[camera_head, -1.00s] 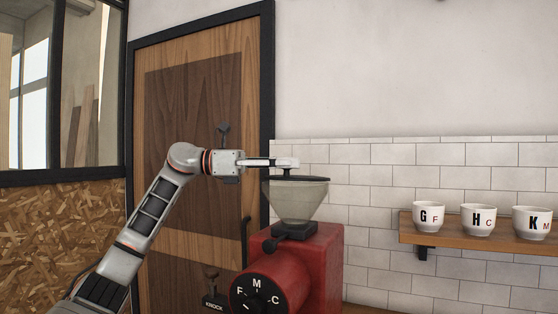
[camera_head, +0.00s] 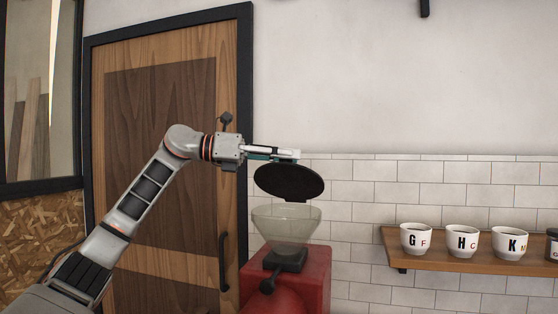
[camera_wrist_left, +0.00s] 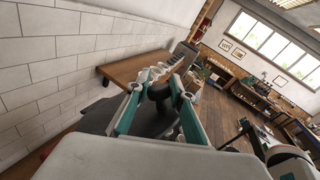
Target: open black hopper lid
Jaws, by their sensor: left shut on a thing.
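The black hopper lid (camera_head: 290,183) is a round dark disc, tilted and held above the hopper, clear of its rim. The hopper (camera_head: 286,230) is a pale translucent funnel, its top uncovered, on the red grinder (camera_head: 305,285). My left gripper (camera_head: 289,155) comes in from the left over the lid and is shut on its knob. In the left wrist view the black knob (camera_wrist_left: 159,90) sits between the green-sided fingers, with part of the dark lid (camera_wrist_left: 98,117) below. The fingers hide part of the lid there. My right gripper is in neither view.
A wooden shelf (camera_head: 465,262) with lettered white cups (camera_head: 462,241) is on the tiled wall to the right. A wooden door (camera_head: 160,90) with a black frame stands behind my left arm. The wall space above the lid is clear.

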